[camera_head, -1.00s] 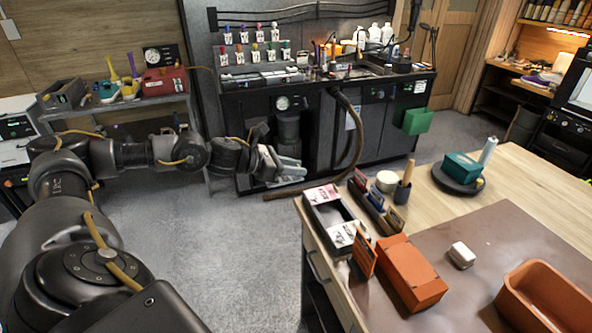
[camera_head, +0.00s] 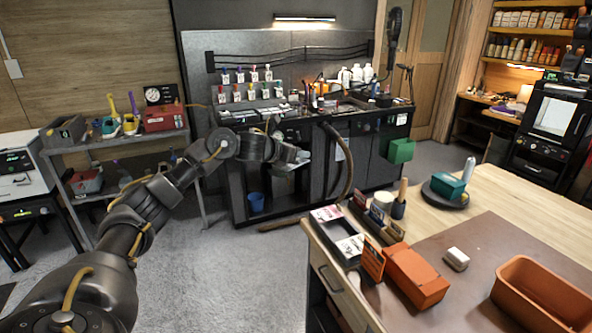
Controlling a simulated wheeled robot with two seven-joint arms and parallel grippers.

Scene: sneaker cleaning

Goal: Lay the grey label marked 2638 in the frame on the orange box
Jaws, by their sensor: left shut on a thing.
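The orange box (camera_head: 416,277) lies on the right-hand table, near its left edge. An orange upright panel (camera_head: 372,262) stands at its left end; I cannot make out a label frame on the box. My left gripper (camera_head: 302,157) is in front of the black workbench, beyond and left of the table, well apart from the box. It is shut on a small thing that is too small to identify. I cannot read the number 2638 anywhere. A dark tray (camera_head: 323,228) with pale and pink cards stands behind the box. My right gripper is not in view.
A small white block (camera_head: 456,259) and an orange bin (camera_head: 541,295) are right of the box. A card rack (camera_head: 372,222) and a dark cup with a wooden handle (camera_head: 398,209) stand behind it. A round stand (camera_head: 445,191) is farther back.

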